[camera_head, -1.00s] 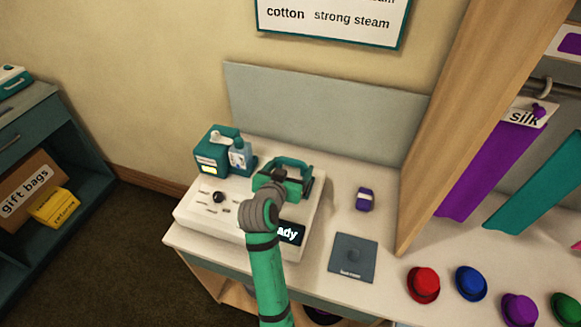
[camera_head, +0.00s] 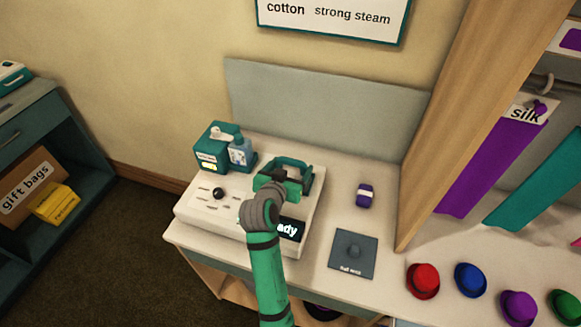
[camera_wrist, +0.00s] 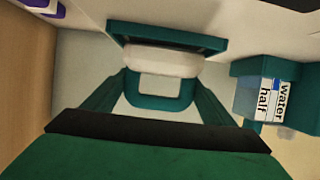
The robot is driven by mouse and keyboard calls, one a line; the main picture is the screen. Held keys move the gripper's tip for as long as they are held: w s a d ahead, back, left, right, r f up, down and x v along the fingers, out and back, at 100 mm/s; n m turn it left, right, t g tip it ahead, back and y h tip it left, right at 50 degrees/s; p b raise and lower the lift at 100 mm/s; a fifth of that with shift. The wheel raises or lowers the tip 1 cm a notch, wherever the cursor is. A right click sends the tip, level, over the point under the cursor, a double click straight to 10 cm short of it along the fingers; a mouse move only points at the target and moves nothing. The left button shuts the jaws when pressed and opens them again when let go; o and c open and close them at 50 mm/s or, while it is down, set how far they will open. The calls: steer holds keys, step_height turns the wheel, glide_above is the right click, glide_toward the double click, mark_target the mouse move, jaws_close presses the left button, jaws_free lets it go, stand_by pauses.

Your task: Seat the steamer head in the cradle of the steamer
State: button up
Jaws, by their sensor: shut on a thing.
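The steamer (camera_head: 225,207) is a low white box on the counter, with a black knob and a dark display partly hidden by my arm. My gripper (camera_head: 277,184) is over its right half, in front of a teal arched piece (camera_head: 295,163). In the wrist view my fingers (camera_wrist: 160,84) lie on either side of the steamer head (camera_wrist: 160,62), a pale rounded bar with a teal loop, and are shut on it. A teal bar (camera_wrist: 170,36), seemingly part of the cradle, runs close along the pale bar. I cannot tell whether the head rests in it.
A teal water tank (camera_head: 212,148) with a bottle stands at the steamer's back left. A small purple item (camera_head: 364,196) and a grey mat (camera_head: 340,265) lie to the right. Several hats sit farther right, beyond a wooden post (camera_head: 445,110). A grey panel (camera_head: 320,108) stands behind.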

steer(key=shift+f, duration=0.5)
stand_by(0.4)
steer(key=o, duration=1.5)
steer(key=shift+f, duration=0.1)
steer(key=v, duration=1)
steer(key=shift+s+r, duration=0.25)
steer(key=shift+s, duration=0.1)
steer(key=shift+a, duration=0.1)
